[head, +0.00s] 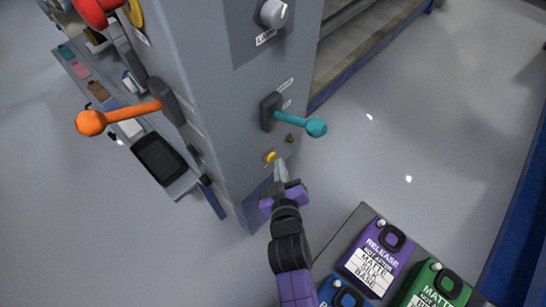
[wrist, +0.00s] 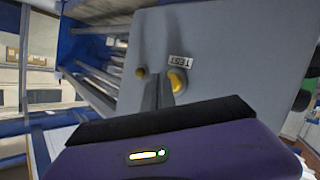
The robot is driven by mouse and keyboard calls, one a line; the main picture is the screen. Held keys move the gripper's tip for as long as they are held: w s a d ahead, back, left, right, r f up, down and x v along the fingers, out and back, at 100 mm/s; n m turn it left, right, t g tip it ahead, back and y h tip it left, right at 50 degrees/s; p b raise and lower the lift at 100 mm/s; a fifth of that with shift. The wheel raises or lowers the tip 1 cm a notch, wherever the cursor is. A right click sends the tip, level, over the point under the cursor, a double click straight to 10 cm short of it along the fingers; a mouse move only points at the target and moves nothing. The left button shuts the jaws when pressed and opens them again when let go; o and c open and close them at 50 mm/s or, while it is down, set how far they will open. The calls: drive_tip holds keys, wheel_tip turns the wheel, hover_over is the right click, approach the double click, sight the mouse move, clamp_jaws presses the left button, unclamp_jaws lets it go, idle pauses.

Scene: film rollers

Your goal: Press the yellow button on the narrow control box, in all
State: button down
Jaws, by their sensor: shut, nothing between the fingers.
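The narrow grey control box (head: 228,130) stands upright left of centre in the head view; its face fills the right of the wrist view (wrist: 240,50). The yellow button (head: 270,156) is low on its front face, and it also shows in the wrist view (wrist: 177,83) beside an upside-down TEST label (wrist: 181,61). My gripper (head: 281,166) is shut and empty, with its tips close to the button. In the wrist view the fingertips (wrist: 158,86) appear just left of the button. I cannot tell whether they touch it.
A teal-knobbed lever (head: 314,126) sticks out above my gripper. A small brown knob (head: 289,138) is right of the button, and an orange lever (head: 110,116) is at the left. Purple (head: 378,250), green and blue containers stand at the lower right. Open floor lies right of the box.

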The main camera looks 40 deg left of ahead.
drive_tip(key=shift+w+a+b, duration=0.1)
drive_tip(key=shift+a+b, duration=0.35)
drive_tip(key=shift+a, duration=0.05)
idle(0.5)
drive_tip(key=shift+r, duration=0.1)
drive_tip(key=shift+d+p, duration=0.85)
drive_tip(key=shift+d, duration=0.05)
drive_tip(key=shift+s+d+p, duration=0.25)
drive_tip(key=shift+d+p, duration=1)
drive_tip(key=shift+p, duration=0.3)
drive_tip(key=shift+s+d+p, duration=0.25)
drive_tip(key=shift+d+p, duration=0.95)
drive_tip(key=shift+p, duration=0.35)
